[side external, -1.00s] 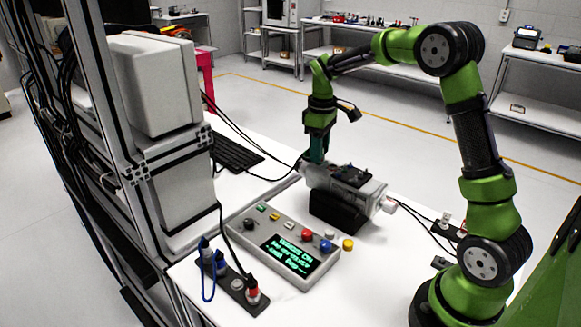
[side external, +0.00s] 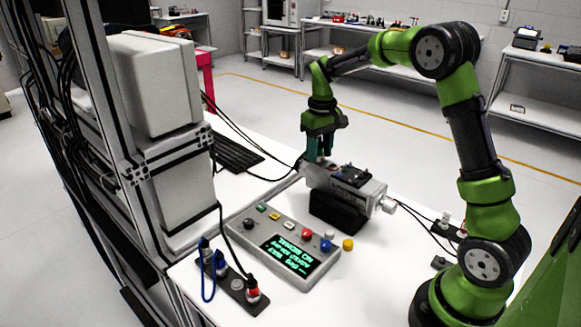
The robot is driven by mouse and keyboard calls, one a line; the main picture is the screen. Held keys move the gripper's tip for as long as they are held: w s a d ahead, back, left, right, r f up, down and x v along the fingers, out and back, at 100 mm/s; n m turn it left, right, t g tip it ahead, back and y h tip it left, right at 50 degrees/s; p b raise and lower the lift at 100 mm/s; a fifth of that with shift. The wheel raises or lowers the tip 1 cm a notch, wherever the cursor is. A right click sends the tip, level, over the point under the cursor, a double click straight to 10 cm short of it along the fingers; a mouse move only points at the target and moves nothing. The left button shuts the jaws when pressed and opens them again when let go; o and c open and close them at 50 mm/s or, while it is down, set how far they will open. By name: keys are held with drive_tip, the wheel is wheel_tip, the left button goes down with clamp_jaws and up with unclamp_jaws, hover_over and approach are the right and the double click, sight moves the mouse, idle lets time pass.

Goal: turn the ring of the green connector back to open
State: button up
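The servo motor (side external: 345,184), a grey body with dark parts on top, lies on a black stand (side external: 336,211) on the white table. My gripper (side external: 319,158) points down at the motor's left end. Its two teal fingers show side by side, with their tips low against that end. I cannot make out the green connector or its ring; the fingers may hide it. Whether the fingers are shut on anything is too small to tell.
A control box (side external: 284,243) with a lit green display and coloured buttons lies in front of the motor. A socket strip (side external: 237,287) with blue and red plugs is at the front left. A keyboard (side external: 236,155) lies behind. Cables run from both motor ends.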

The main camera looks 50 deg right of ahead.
drive_tip(key=c, duration=0.6)
drive_tip(key=shift+o, duration=0.2)
drive_tip(key=n, duration=0.5)
drive_tip(key=shift+n, duration=0.3)
drive_tip(key=o, duration=0.6)
